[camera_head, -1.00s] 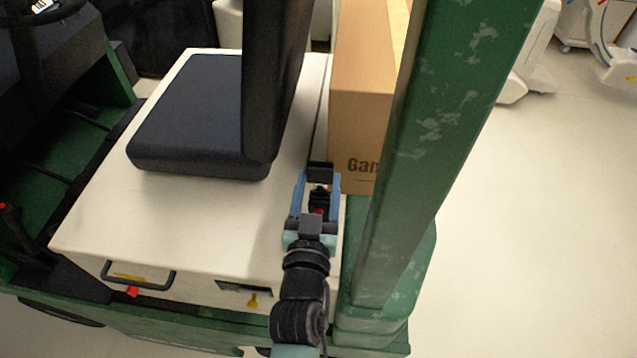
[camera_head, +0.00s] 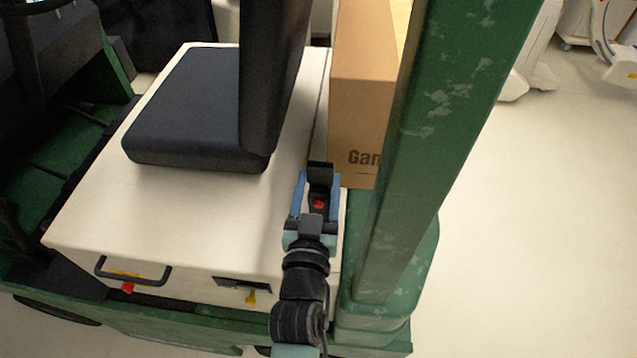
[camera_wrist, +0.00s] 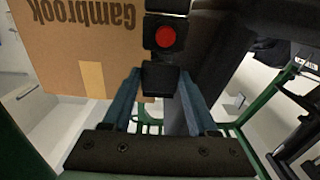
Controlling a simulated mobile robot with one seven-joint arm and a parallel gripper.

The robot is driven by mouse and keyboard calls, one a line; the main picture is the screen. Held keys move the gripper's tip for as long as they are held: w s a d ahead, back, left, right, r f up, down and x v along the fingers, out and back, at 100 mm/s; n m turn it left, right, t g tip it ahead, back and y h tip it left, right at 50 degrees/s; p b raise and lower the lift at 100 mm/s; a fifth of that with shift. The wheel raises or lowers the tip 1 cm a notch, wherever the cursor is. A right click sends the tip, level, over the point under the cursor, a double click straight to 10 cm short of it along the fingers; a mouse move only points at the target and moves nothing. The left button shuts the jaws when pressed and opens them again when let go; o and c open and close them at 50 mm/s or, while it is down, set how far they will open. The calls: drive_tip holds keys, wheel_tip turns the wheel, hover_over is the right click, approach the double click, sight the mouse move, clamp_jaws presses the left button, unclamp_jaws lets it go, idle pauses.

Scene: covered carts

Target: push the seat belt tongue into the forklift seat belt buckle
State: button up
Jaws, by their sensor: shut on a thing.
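In the wrist view, my gripper (camera_wrist: 160,85) has its blue fingers shut on a small dark block, which appears to be the seat belt tongue (camera_wrist: 160,78). Just beyond it in line is a black buckle (camera_wrist: 150,34) with a round red button. The tongue and buckle look very close or touching; I cannot tell whether the tongue is inside. In the head view, my gripper (camera_head: 318,190) is beside the seat base, and the red button of the buckle (camera_head: 318,204) shows between the fingers. The tongue's metal plate is hidden.
The black seat (camera_head: 195,110) stands on the cream base (camera_head: 100,215), left of my gripper. A cardboard box (camera_head: 362,100) is close behind, and a green post (camera_head: 420,150) stands close on the right. Open floor (camera_head: 520,220) lies right of the post.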

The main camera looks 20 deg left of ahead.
drive_tip(key=shift+f+b, duration=0.75)
drive_tip(key=shift+f, duration=0.2)
drive_tip(key=o, duration=1.5)
drive_tip(key=shift+r, duration=0.1)
drive_tip(key=b+v, duration=0.3)
drive_tip(key=v, duration=1)
